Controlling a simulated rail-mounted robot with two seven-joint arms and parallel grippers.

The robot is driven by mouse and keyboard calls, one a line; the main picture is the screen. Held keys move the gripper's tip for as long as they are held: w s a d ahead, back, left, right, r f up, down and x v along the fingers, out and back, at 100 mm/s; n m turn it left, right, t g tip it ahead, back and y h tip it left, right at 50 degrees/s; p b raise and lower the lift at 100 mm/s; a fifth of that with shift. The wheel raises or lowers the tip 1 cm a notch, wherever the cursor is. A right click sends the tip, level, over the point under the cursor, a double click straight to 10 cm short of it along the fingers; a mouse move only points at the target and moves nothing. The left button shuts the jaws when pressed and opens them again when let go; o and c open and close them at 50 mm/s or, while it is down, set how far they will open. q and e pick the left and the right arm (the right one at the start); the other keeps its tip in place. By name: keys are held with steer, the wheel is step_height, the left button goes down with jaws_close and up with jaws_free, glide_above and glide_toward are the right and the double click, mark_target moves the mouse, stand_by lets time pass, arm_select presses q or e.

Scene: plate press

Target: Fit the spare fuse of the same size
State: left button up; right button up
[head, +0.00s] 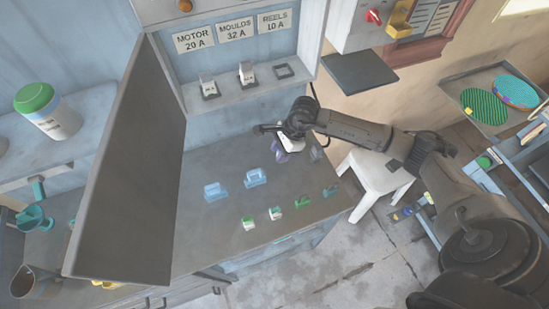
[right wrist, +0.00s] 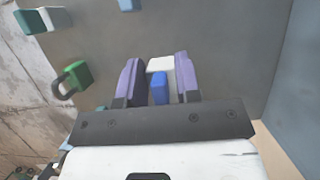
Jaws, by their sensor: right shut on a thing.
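My right gripper (head: 282,154) is over the right part of the grey bench, its purple fingers pointing down. In the right wrist view its fingers (right wrist: 160,82) are shut on a small white and blue fuse (right wrist: 159,88); in the head view the hand hides it. The panel has labels MOTOR 20 A, MOULDS 32 A and REELS 10 A (head: 272,22). Fuses stand under MOTOR (head: 208,87) and MOULDS (head: 246,74). The dark square holder (head: 284,71) under REELS looks empty. My left gripper is not in view.
On the bench (head: 205,240) are pale blue pieces (head: 215,191) (head: 255,178) and several small green or green-and-white pieces (head: 303,209). The open grey door (head: 130,160) stands along the left. A white stool (head: 375,180) is right of the bench.

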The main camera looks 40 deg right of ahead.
steer(key=shift+w+a+f, duration=0.45)
steer(key=shift+w+f, duration=0.1)
steer(key=shift+w, duration=0.25)
steer(key=shift+f, duration=2)
steer(key=shift+f, duration=0.1)
steer(key=shift+f, duration=0.15)
steer(key=o, duration=0.9)
steer(key=v, duration=1.1)
steer(key=shift+r, duration=0.2)
steer(key=shift+o, duration=0.5)
steer(key=shift+s+d+r, duration=0.1)
steer(key=shift+d+r, duration=0.1)
steer(key=shift+r, duration=0.3)
